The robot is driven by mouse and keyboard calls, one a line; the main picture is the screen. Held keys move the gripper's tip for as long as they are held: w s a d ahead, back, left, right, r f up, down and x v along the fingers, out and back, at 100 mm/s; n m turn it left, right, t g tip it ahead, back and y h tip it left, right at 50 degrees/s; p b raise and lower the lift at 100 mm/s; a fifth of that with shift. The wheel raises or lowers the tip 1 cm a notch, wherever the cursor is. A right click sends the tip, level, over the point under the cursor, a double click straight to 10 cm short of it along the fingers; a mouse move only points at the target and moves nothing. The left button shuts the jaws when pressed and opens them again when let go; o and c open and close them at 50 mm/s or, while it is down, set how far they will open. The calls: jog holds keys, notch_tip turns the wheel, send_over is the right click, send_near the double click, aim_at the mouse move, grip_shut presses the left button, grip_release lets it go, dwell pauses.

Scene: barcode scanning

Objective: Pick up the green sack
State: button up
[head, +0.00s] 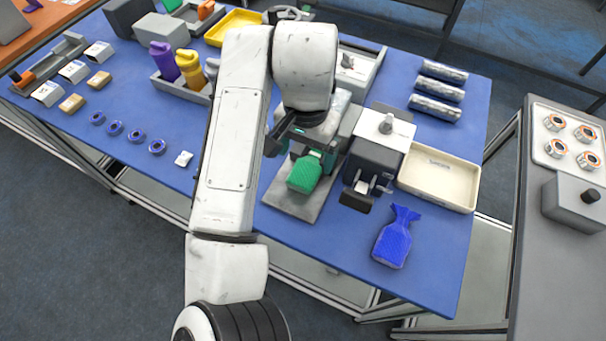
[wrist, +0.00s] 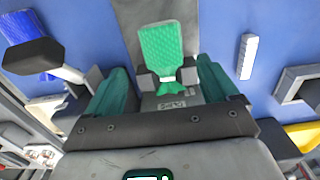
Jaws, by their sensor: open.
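The green sack (head: 304,175) lies on a grey plate (head: 292,203) at the table's front edge, with its wide textured body toward that edge. In the wrist view the green sack (wrist: 161,46) shows its tied neck and flared end toward me, between two small grey blocks (wrist: 146,82). My gripper (wrist: 162,67) is open, with one green finger on each side of the sack's neck and visible gaps to it. In the head view my gripper (head: 308,152) is partly hidden by my arm, just behind the sack's body.
A black-and-white device (head: 377,165) stands close to the right of the sack. A blue sack (head: 393,245) lies to its right, in front of a cream tray (head: 438,179). Purple and yellow bottles stand in a grey bin (head: 172,86) at left. Blue rings (head: 116,128) lie farther left.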

aim_at(305, 171)
jog(key=shift+w+a+f+p, duration=0.1)
jog(key=shift+f+p, duration=0.25)
jog(key=shift+f, duration=1.25)
jog(key=shift+w+f+p, duration=0.1)
jog(key=shift+f+p, duration=0.25)
jog(key=shift+f, duration=1.2)
jog(key=shift+c, duration=0.3)
jog(key=c, duration=1.2)
jog(key=shift+c, duration=0.6)
jog(key=shift+r, duration=0.15)
